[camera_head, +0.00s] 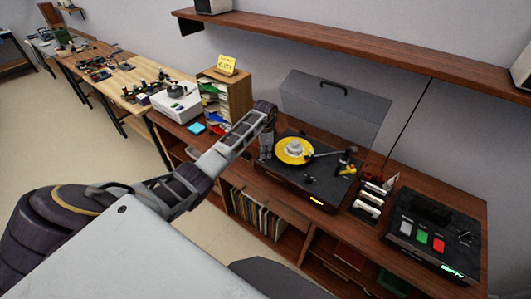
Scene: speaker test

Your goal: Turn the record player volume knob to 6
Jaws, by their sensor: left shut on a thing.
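The black record player (322,196) stands on the brown wooden cabinet with its clear lid (330,105) raised. A yellow record (294,151) with a pale centre lies on its platter, and the tonearm (325,154) is at the right. My left arm reaches in from the left. My left gripper (266,156) points down at the player's left edge, beside the record, with its fingers shut on the volume knob. The knob and its number markings are hidden behind the fingers or too small to read. My right gripper is not in view.
A black box with coloured buttons (422,237) and a rack of pale items (370,199) stand right of the player. A wooden paper organiser (236,92) and white device (178,103) stand to the left. A wall shelf (350,45) runs above. Records (255,212) fill a lower compartment.

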